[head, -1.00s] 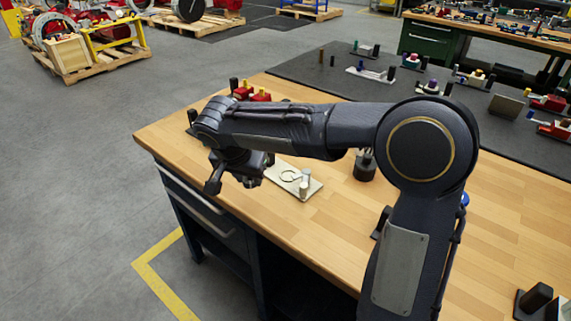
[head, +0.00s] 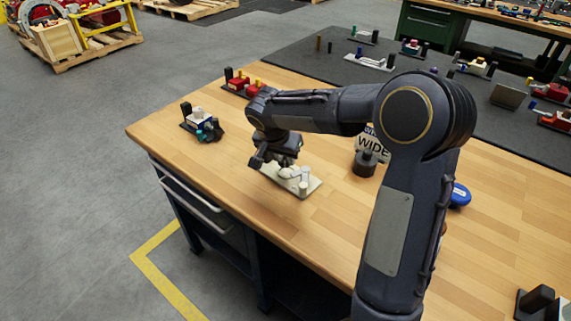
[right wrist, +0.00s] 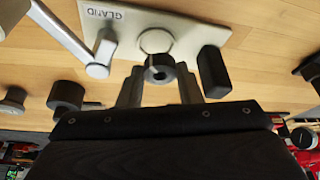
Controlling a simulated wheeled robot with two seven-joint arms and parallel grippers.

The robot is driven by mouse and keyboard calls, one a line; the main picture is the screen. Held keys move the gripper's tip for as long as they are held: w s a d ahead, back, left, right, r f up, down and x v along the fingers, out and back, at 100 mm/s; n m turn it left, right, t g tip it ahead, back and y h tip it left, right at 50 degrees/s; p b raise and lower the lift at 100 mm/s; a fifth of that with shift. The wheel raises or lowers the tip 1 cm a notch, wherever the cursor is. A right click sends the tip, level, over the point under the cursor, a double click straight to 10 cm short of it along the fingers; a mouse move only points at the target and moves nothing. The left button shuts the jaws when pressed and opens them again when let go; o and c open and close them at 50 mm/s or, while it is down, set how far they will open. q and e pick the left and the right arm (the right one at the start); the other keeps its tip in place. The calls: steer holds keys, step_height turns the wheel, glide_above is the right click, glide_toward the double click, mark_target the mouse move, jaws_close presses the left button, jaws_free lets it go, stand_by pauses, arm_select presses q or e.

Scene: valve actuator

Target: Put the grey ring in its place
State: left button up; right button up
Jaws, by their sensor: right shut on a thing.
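My right gripper (right wrist: 160,88) is shut on a small dark grey ring (right wrist: 159,73), with a finger on each side of it. The ring is close to a pale plate marked GLAND (right wrist: 185,18), just in front of a light round spot (right wrist: 156,41) on it. I cannot tell whether the ring touches the plate. A white post and arm (right wrist: 101,58) and a dark block (right wrist: 212,72) flank the spot. In the head view my right gripper (head: 272,163) hangs over the back left part of the plate (head: 305,190), and the ring cannot be made out. My left gripper is not in view.
A WIDE sign (head: 373,146) on a dark base stands right of the plate. A small fixture (head: 200,122) and a red one (head: 238,84) stand at the left and back of the wooden table (head: 330,235). A blue item (head: 460,195) lies right of my arm.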

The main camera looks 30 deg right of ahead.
mark_target(284, 162)
steer(key=shift+d+f, duration=0.25)
steer(key=shift+f, duration=0.05)
steer(key=f, duration=0.3)
steer(key=shift+w+d+f, duration=0.1)
steer(key=shift+d+f, duration=0.1)
steer(key=shift+f, duration=0.1)
steer(key=shift+f, duration=0.1)
